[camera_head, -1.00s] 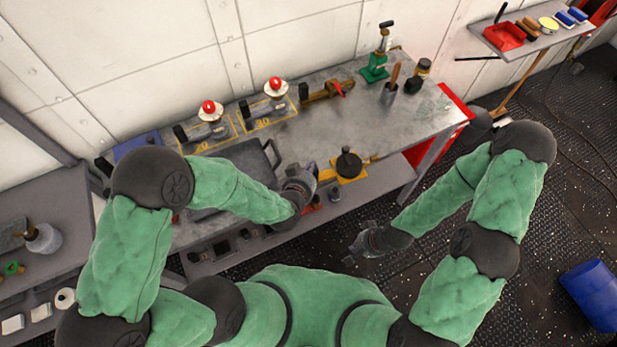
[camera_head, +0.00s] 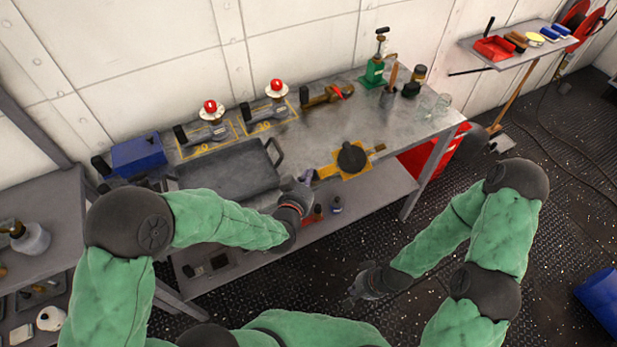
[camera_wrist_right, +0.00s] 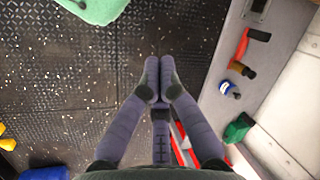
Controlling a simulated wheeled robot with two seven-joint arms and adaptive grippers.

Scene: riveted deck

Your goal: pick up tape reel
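I cannot say for certain which thing is the tape reel. A round black part on a yellow plate with a handle (camera_head: 352,158) lies at the front edge of the metal workbench (camera_head: 320,130). A white roll (camera_head: 50,318) sits on the low left shelf, partly cut off. My left gripper (camera_head: 307,180) is at the bench's front edge, just left of the yellow piece; its fingers are too small to read. My right gripper (camera_head: 360,285) is low over the floor, in front of the bench. In the right wrist view its fingertips (camera_wrist_right: 159,72) meet, with nothing between them.
A dark tray with handles (camera_head: 225,172) lies left of the yellow piece. Red-topped devices (camera_head: 212,110), a green stand (camera_head: 374,72) and jars stand along the back. A wall shelf (camera_head: 520,50) and a blue bin (camera_head: 600,300) are at right. The floor between is open.

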